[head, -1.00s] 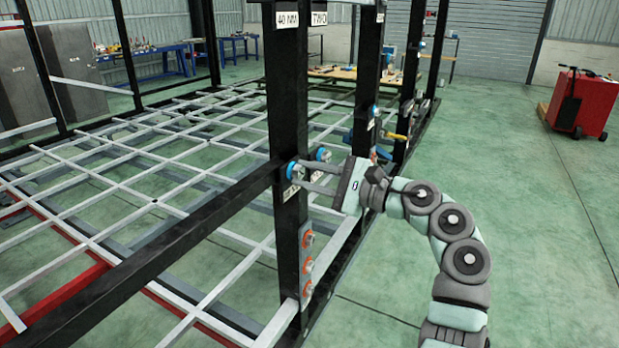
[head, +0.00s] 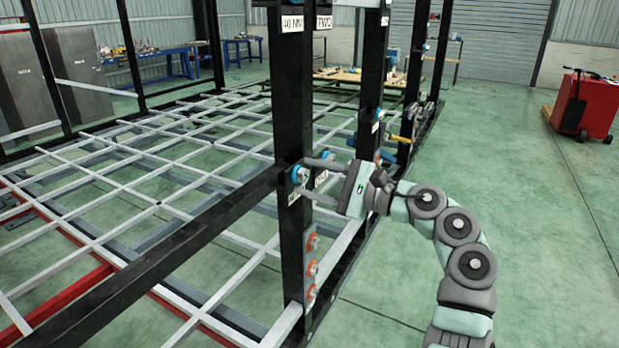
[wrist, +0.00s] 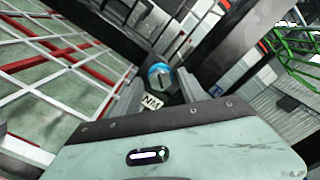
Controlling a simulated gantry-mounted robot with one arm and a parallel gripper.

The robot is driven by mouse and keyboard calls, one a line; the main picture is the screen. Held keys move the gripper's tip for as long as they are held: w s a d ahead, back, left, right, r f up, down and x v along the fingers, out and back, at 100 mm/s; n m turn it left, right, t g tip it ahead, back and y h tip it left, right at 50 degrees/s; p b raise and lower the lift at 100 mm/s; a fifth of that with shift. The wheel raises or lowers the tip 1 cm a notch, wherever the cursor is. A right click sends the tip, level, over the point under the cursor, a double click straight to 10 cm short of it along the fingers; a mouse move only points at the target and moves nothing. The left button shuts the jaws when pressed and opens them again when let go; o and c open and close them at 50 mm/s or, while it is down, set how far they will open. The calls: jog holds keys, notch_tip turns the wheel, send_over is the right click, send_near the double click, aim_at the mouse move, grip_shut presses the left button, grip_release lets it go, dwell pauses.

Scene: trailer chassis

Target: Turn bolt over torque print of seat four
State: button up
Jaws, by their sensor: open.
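A bolt with a blue ring (head: 299,174) sits on the near black post in the head view, above a white label (head: 293,196). In the wrist view the blue-ringed bolt (wrist: 160,76) is just beyond the fingertips, with a label (wrist: 152,102) ending in "NM" below it. My gripper (head: 308,177) is open, its two fingers pointing left at the post, above and below the bolt's height. Whether the fingers touch the bolt or post cannot be told. The wrist view shows my gripper (wrist: 160,92) with nothing between its fingers.
A second blue-ringed bolt (head: 321,177) is close behind the fingers. Several orange-ringed bolts (head: 311,267) line a plate lower on the post. A black rail (head: 160,265) runs to the post. Open green floor lies right, with a red cart (head: 586,104) farther back.

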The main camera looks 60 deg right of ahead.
jog(key=s+p, duration=0.2)
jog(key=s, duration=0.8)
jog(key=shift+s+a+p, duration=0.2)
jog(key=shift+a+p, duration=0.05)
jog(key=shift+p, duration=0.05)
